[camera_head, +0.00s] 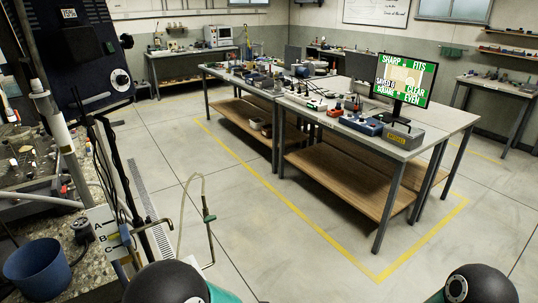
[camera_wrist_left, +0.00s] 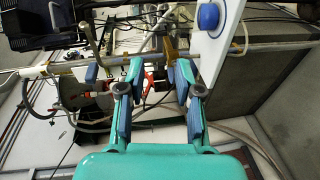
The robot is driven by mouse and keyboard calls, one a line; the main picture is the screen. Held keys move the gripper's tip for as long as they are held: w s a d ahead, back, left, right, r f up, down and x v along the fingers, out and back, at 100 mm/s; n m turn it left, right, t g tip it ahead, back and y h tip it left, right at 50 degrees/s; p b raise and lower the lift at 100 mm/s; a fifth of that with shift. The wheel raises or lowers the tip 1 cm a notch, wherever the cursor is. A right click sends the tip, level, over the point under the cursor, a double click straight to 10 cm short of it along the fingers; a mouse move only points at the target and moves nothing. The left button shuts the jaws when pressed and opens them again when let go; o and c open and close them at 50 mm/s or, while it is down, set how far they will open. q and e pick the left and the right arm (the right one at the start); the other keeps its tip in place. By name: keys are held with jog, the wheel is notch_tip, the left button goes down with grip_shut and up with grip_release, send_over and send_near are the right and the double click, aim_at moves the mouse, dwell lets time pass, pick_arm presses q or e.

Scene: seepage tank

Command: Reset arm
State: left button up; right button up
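My left gripper (camera_wrist_left: 157,75) shows in the left wrist view, with teal fingers and blue pads. Its fingers stand well apart with nothing held between them. A white panel with a round blue knob (camera_wrist_left: 208,16) is beyond the right finger. Pipes, hoses and a small red part (camera_wrist_left: 150,82) show behind the fingers; how far off they are I cannot tell. My right gripper is in neither view.
At the left of the head view are a speckled bench with a blue bucket (camera_head: 38,268), a plate marked A, B, C (camera_head: 103,228) and a thin hose (camera_head: 182,205). A long table (camera_head: 415,148) with a monitor (camera_head: 405,80) stands beyond.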

pick_arm(q)
jog(key=s+a+f+n+g+h, duration=0.1)
jog(key=s+a+f+n+g, duration=0.2)
jog(key=s+f+n+g, duration=0.6)
jog(key=s+a+f+n+g+h, duration=0.2)
jog(key=s+a+f+n+g, duration=0.25)
jog(key=s+f, duration=0.4)
jog(key=s+d+f+n+g+h, duration=0.3)
jog(key=s+d+n+g+h, duration=0.3)
jog(key=s+n, duration=0.5)
jog(key=w+d+f+n+t+h, duration=0.1)
jog(key=w+d+n+t+h, duration=0.2)
jog(key=d+n+h, duration=0.55)
jog(key=w+a+f+n+t+y, duration=0.1)
jog(key=w+a+n+t, duration=0.1)
jog(key=n, duration=0.6)
jog(key=w+a+f+n+t+y, duration=0.1)
jog(key=w+a+n+t+y, duration=0.1)
jog(key=w+n, duration=0.3)
jog(key=n, duration=0.3)
jog(key=shift+a+t, duration=0.2)
jog(key=shift+t, duration=0.15)
jog(key=shift+s, duration=0.1)
